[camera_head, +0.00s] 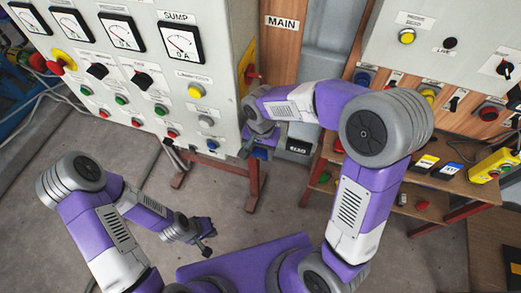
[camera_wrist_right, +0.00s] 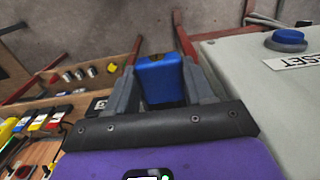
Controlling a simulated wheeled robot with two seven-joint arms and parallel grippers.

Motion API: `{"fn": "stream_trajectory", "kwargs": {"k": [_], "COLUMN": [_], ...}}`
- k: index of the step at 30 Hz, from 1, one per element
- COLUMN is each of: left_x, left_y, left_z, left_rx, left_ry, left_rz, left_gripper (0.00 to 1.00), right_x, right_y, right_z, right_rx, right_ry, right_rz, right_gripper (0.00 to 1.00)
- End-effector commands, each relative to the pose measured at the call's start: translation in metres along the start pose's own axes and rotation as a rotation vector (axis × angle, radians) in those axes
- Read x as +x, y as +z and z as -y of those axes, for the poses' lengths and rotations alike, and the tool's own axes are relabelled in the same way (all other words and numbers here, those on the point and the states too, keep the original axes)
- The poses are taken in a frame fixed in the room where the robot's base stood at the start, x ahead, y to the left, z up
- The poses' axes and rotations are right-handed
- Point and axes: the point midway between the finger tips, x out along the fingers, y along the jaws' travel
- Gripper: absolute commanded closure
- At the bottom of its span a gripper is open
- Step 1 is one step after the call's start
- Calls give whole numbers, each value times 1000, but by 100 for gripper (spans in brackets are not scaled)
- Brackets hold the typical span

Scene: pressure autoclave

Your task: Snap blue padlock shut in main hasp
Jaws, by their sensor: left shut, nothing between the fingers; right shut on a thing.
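My right gripper (camera_head: 249,147) is beside the right side of the grey control cabinet, under its forearm. In the right wrist view the gripper (camera_wrist_right: 161,72) is shut on the blue padlock (camera_wrist_right: 160,78), whose blue body sits between both fingers. Its shackle cannot be made out. A yellow plate with a red handle (camera_head: 252,75) is on the cabinet's right side, above the gripper and apart from it. The main hasp itself cannot be clearly made out. My left gripper (camera_head: 205,237) is shut and empty, low over the floor.
The grey control cabinet (camera_head: 150,90) carries gauges and buttons. A MAIN sign (camera_head: 281,22) is on the wooden board behind. A wooden shelf (camera_head: 385,180) on the right holds coloured tags (camera_head: 427,163) and a yellow control box (camera_head: 494,165). A blue button (camera_wrist_right: 286,40) sits close on the cabinet face.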

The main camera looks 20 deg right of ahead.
Motion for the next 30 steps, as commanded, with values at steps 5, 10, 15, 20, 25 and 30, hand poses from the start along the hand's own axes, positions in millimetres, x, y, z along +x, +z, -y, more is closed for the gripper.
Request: {"fn": "stream_trajectory", "kwargs": {"k": [5, 10, 15, 20, 25, 30], "left_x": [-1, -2, -2, -3, -3, -3], "left_y": [0, 0, 0, 0, 0, 0], "left_z": [0, -1, -1, -1, -1, -1], "left_rx": [0, 0, 0, 0, 0, 0], "left_ry": [0, 0, 0, 0, 0, 0], "left_rz": [0, 0, 0, 0, 0, 0], "left_gripper": [100, 100, 100, 100, 100, 100], "right_x": [0, 0, 0, 0, 0, 0], "right_y": [-4, -7, -11, -14, -13, -13], "right_z": [0, 0, 0, 0, 0, 0], "right_rx": [0, 1, 1, 0, 0, 0], "right_ry": [0, 1, 0, 0, 0, 0], "right_rz": [0, 1, 0, 0, -1, -1], "right_gripper": [87, 87, 87, 87, 87, 25]}}
